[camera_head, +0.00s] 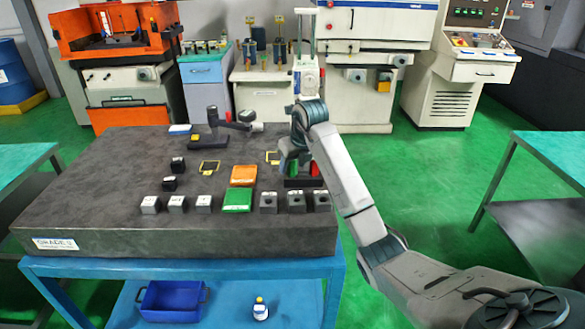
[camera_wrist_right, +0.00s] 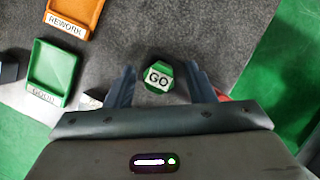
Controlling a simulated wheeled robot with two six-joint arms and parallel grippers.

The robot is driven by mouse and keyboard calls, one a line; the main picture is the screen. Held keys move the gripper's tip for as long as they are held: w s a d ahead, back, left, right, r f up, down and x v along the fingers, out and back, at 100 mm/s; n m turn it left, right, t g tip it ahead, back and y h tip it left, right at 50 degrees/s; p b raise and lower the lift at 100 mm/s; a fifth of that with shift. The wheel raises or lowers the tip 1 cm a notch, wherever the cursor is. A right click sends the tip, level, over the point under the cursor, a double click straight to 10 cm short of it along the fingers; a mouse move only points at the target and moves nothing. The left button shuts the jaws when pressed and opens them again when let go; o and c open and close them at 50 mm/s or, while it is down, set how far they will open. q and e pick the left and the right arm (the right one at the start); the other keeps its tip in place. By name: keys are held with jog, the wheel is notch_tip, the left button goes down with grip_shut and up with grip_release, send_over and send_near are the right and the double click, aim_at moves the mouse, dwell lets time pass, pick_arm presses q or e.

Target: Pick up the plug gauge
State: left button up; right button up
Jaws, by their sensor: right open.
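The plug gauge shows in the right wrist view as a green hexagonal end (camera_wrist_right: 158,86) with a white GO label, seen from above. My right gripper (camera_wrist_right: 162,76) is open, with one finger on each side of this green end and a visible gap on both sides. In the head view, my right gripper (camera_head: 293,160) points down over the black stand (camera_head: 303,183) at the right of the granite plate. A red piece (camera_head: 315,168) stands beside it and is mostly hidden in the right wrist view. My left gripper is not in view.
A green GOOD tray (camera_head: 237,200) and an orange REWORK tray (camera_head: 243,175) lie left of the gripper. Several metal blocks (camera_head: 268,202) line the front of the granite plate (camera_head: 110,160). A dark gauge stand (camera_head: 208,141) is behind. The plate's right edge is close.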

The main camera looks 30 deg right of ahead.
jog(key=shift+w+f, duration=0.2)
jog(key=shift+f, duration=0.25)
jog(key=shift+w+f, duration=0.1)
jog(key=shift+f, duration=0.05)
grip_shut()
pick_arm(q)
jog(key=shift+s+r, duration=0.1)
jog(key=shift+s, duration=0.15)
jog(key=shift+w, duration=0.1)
